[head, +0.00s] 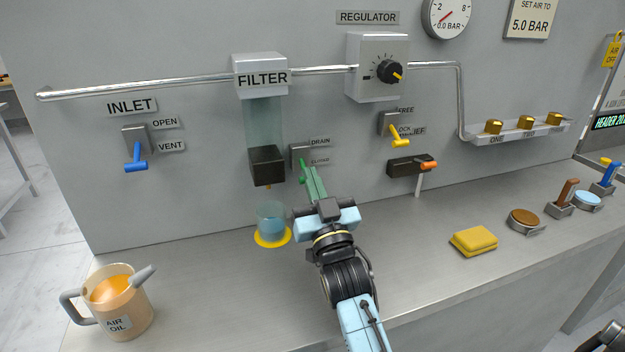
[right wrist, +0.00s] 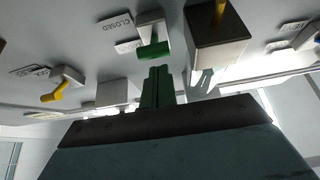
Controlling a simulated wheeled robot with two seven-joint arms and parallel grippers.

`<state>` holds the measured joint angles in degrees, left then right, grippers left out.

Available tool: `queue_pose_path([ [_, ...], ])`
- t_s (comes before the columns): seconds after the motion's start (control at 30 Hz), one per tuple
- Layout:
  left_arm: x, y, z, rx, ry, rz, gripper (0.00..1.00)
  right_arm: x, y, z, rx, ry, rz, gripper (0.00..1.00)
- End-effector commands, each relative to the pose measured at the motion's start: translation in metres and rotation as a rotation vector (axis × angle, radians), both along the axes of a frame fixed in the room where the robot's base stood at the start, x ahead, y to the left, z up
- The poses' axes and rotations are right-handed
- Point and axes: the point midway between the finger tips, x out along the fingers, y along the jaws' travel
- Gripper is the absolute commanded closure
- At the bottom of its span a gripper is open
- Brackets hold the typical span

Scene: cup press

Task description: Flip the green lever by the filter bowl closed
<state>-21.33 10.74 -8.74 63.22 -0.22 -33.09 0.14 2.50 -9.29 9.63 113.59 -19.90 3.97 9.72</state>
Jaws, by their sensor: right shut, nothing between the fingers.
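The green lever (head: 301,167) sits on a grey wall plate between the filter bowl (head: 266,165) and the DRAIN and CLOSED labels. My right gripper partly covers it in the head view. The right wrist view shows its green crossbar (right wrist: 153,51) clearly, with the CLOSED label (right wrist: 115,23) upside down beside it. I cannot tell for sure which label the lever points at. My right gripper (head: 312,178) is shut and empty, its green fingers together. Its tips (right wrist: 157,70) are close to the crossbar, with a small gap in the wrist view. My left gripper is out of view.
A clear cup (head: 271,217) on a yellow disc (head: 273,240) stands left of my right gripper. The blue inlet lever (head: 136,158) and yellow lever (head: 399,138) are on the wall. An oil jug (head: 118,305) and yellow cloth (head: 473,241) lie on the bench.

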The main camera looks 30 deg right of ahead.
Motion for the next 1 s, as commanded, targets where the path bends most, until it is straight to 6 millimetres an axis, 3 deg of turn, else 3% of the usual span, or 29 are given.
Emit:
queue_pose_path([
  [0.47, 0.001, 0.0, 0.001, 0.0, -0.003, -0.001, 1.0, -0.008, 0.002, -0.005, 0.002, 0.003, 0.0, 1.0],
  [0.6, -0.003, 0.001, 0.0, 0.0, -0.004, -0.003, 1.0, -0.028, 0.006, -0.016, 0.003, 0.007, 0.0, 1.0],
  [0.73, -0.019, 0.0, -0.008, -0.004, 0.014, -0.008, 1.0, -0.055, 0.012, -0.014, 0.002, 0.004, 0.0, 1.0],
  [1.0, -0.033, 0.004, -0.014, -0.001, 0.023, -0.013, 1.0, -0.108, 0.025, -0.015, 0.001, 0.003, -0.001, 1.0],
])
